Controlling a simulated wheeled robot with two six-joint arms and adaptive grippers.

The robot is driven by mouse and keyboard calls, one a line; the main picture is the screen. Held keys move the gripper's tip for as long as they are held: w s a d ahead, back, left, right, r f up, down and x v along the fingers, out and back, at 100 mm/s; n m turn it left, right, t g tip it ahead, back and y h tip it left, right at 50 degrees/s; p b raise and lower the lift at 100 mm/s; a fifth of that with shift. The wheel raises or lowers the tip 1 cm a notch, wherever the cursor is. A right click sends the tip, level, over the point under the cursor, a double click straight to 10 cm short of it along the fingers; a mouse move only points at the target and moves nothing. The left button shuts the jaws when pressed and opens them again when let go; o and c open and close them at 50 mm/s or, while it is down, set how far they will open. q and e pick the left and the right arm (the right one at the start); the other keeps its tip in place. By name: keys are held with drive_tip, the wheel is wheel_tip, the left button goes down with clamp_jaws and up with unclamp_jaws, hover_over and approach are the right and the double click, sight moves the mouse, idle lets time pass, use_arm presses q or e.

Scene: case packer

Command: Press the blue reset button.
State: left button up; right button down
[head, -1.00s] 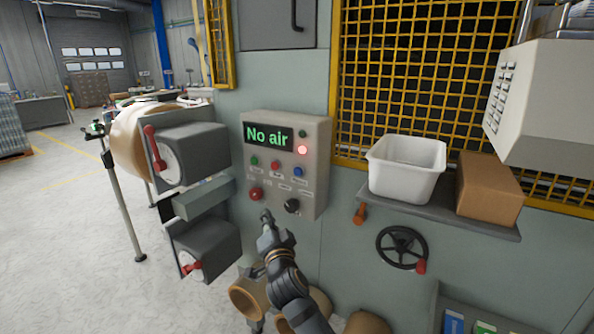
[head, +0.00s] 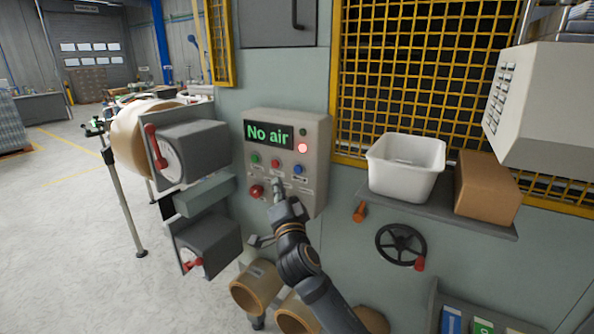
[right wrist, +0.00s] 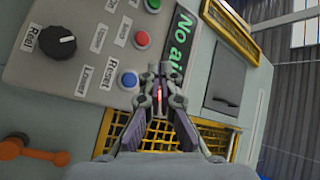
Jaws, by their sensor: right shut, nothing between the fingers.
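The blue reset button (head: 298,169) is at the right end of the button row on the beige control panel (head: 317,150). In the right wrist view the blue button (right wrist: 129,79) shows beside the label "Reset". My right gripper (head: 277,181) is shut and empty, in front of the lower part of the panel, left of and below the blue button in the head view. In the right wrist view its fingertips (right wrist: 160,72) appear just right of the blue button. I see no contact with it. My left gripper is not in view.
The "No air" display (head: 268,135) is above. A shelf with a white bin (head: 405,170) stands out at right.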

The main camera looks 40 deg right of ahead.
sight(298, 169)
drive_tip(key=shift+w+d+b, duration=0.15)
drive_tip(key=shift+w+d, duration=0.25)
drive_tip(key=shift+d, duration=0.6)
drive_tip(key=shift+w+d+b, duration=0.1)
drive_tip(key=shift+w+d, duration=0.3)
drive_tip(key=shift+d, duration=0.65)
drive_tip(key=shift+w+d+b, duration=0.15)
drive_tip(key=shift+w+d, duration=0.25)
drive_tip(key=shift+d, duration=0.6)
drive_tip(key=shift+w+d+b, duration=0.15)
drive_tip(key=shift+d+b, duration=0.25)
